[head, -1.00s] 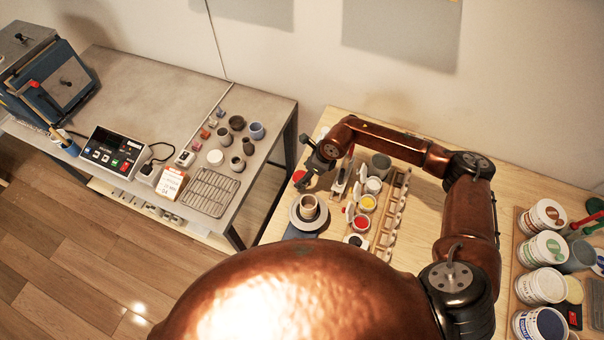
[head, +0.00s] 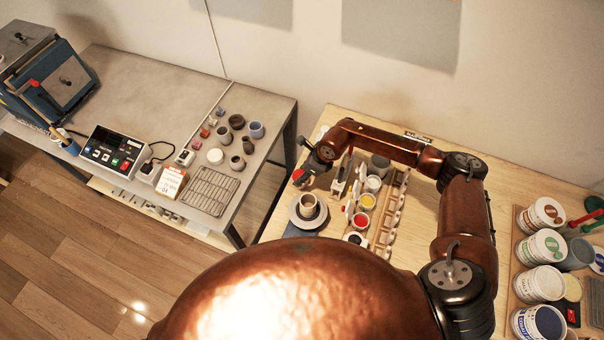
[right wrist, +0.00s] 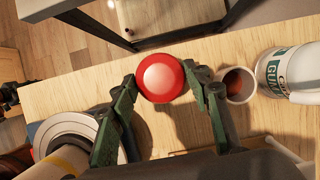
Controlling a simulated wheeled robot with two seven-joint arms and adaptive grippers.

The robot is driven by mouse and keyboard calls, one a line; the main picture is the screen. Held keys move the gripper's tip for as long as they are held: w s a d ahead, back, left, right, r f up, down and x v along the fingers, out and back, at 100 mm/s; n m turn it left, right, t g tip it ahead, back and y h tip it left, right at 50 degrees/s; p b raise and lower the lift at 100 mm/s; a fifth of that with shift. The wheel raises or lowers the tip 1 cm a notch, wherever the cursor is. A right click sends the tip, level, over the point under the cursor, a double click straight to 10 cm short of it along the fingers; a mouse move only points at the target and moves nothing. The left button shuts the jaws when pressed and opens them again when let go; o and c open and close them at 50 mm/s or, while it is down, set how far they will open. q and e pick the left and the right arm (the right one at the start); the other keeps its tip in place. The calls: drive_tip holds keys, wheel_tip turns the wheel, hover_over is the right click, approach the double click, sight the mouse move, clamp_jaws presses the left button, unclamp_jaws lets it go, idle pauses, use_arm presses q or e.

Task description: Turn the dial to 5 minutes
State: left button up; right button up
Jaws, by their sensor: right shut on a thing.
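A round red object with a paler domed top, seemingly the dial (right wrist: 160,77), sits between the fingertips of my right gripper (right wrist: 160,84) in the right wrist view. The fingers touch it from both sides and are shut on it. No numbers or marks can be read on it. In the head view the red dial (head: 299,175) shows at the left edge of the wooden table, partly covered by my right gripper (head: 303,178). I cannot tell whether it rests on the table. My left gripper is not in view.
A pot on a round wheel (head: 309,208) stands close in front of the gripper. Open paint jars (head: 367,202) and a wooden rack (head: 391,215) stand to its right. A small cup (right wrist: 238,86) and a white bottle (right wrist: 287,72) are near the dial. A grey table (head: 150,85) stands left, across a gap.

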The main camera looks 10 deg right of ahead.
drive_tip(key=shift+c, duration=0.9)
drive_tip(key=shift+m+t, duration=0.3)
drive_tip(key=shift+m, duration=0.4)
drive_tip(key=o, duration=1.2)
drive_tip(key=shift+c, duration=0.2)
drive_tip(key=v, duration=1.2)
drive_tip(key=shift+a, duration=0.15)
